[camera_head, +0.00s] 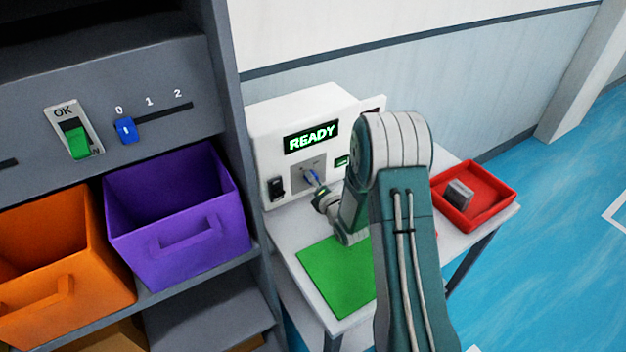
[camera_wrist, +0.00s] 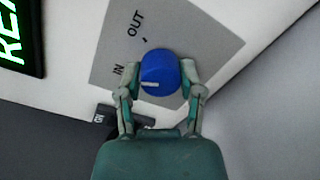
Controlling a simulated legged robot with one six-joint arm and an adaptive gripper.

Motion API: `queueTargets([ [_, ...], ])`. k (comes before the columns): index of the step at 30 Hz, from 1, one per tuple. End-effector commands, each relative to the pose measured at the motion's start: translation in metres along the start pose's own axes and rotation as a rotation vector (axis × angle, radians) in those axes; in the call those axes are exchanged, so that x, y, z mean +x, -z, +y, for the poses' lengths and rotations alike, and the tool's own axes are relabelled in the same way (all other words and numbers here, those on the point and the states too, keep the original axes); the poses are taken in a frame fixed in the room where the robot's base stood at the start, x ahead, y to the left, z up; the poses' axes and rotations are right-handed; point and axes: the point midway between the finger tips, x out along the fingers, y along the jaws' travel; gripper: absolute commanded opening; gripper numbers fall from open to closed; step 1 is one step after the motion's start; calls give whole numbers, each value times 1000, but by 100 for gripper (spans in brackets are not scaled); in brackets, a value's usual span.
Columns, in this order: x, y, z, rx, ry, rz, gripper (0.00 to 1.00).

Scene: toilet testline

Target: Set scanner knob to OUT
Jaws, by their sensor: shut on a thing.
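The scanner (camera_head: 264,140) is a white box with a lit READY display (camera_head: 311,137). Its blue knob (camera_wrist: 160,68) sits on a grey plate (camera_wrist: 112,45) marked IN and OUT in the wrist view. The knob's white line lies on its left side, nearer the IN label than OUT. My gripper (camera_wrist: 162,78) is shut on the knob, one finger on each side.
A black switch (camera_head: 276,188) is left of the plate on the scanner front. A green mat (camera_head: 335,280) and a red tray (camera_head: 500,205) with a grey block (camera_head: 459,193) are on the white table. A shelf with purple (camera_head: 180,240) and orange (camera_head: 50,270) bins stands left.

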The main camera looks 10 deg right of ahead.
Motion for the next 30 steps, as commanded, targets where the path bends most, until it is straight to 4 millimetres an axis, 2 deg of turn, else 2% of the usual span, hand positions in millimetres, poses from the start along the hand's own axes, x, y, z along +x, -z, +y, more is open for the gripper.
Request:
queueTargets([
  [21,0,0,-4,670,34,24,1],
  [30,0,0,-5,883,44,32,1],
])
